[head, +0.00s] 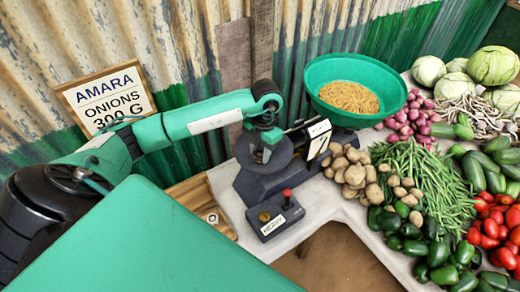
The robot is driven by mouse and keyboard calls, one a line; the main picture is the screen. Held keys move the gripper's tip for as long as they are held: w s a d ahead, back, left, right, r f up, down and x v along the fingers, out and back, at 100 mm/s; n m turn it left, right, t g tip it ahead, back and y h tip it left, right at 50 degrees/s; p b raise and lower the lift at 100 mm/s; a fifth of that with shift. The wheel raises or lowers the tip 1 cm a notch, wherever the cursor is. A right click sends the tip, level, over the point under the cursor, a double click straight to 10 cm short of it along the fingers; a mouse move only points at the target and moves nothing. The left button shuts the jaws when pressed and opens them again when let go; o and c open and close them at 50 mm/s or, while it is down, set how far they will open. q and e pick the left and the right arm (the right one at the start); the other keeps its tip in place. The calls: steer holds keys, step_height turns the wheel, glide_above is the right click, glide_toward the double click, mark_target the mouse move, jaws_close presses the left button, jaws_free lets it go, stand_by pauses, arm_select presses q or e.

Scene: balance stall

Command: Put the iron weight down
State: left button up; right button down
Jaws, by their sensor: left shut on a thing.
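My left gripper (264,146) reaches in from the left and points down over the dark round plate (282,163) of the balance. It is shut on the iron weight, a small dark piece mostly hidden by the fingers and dark against the plate. I cannot tell whether the weight touches the plate. The balance's dark base (262,185) stands on the pale counter. Its other side carries a wide green pan (390,75) holding a yellow-brown heap (349,97). My right gripper is not in view.
A small box (275,215) with a red-topped lever stands before the balance. A wooden tray (190,190) with a round piece lies left. A sign reading AMARA ONIONS 300 G (106,98) stands behind. Potatoes (357,172), beans (425,180) and other vegetables crowd the right.

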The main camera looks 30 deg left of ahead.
arm_select(q)
steer(key=o, duration=1.1)
steer(key=shift+f, duration=0.1)
steer(key=shift+r, duration=0.25)
step_height(320, 180, up, 12)
steer(key=w+b, duration=0.1)
steer(key=b, duration=0.2)
steer(key=shift+w+f, duration=0.15)
steer(key=shift+w, duration=0.1)
steer(key=shift+d, duration=0.1)
